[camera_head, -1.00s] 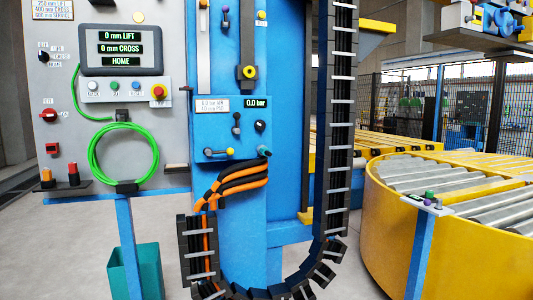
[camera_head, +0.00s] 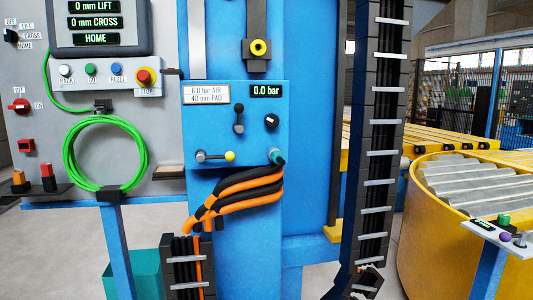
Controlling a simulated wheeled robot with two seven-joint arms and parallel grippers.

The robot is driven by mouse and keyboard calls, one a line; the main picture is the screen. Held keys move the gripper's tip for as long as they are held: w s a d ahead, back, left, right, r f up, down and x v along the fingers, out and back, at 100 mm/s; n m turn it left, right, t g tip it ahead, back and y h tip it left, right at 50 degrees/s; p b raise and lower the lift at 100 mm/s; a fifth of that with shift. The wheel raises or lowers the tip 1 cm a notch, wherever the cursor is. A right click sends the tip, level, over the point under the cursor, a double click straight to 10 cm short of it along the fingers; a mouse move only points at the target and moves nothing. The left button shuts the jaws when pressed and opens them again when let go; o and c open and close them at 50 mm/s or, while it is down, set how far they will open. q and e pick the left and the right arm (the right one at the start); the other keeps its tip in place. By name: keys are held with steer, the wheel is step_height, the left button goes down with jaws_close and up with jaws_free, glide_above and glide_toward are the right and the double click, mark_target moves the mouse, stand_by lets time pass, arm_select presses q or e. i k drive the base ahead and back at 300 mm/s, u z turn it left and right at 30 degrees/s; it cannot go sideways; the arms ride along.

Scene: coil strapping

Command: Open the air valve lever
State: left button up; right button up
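The air panel is a blue box (camera_head: 220,130) on the blue column, in the middle of the head view. Its label (camera_head: 206,94) reads 6.0 bar AIR, 40 mm PAD, and its display (camera_head: 266,91) reads 0.0 bar. Low on the panel a grey lever (camera_head: 215,156) lies horizontal, with a yellow ball at its right end. Above it is a small upright dark lever (camera_head: 239,118), with a black knob (camera_head: 271,121) to its right. A teal-tipped fitting (camera_head: 277,157) is at the lower right corner. Neither gripper is in view.
A grey control panel (camera_head: 118,140) with a coiled green hose (camera_head: 68,158) stands at left. Orange and black hoses (camera_head: 235,192) hang below the box. A black cable chain (camera_head: 382,130) runs down at right. A yellow roller turntable (camera_head: 425,228) stands beyond it.

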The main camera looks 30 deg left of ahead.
mark_target(229, 155)
steer(key=u, duration=0.5)
steer(key=i, duration=0.9)
steer(key=u, duration=1.15)
steer(key=i, duration=0.2)
steer(key=u, duration=0.15)
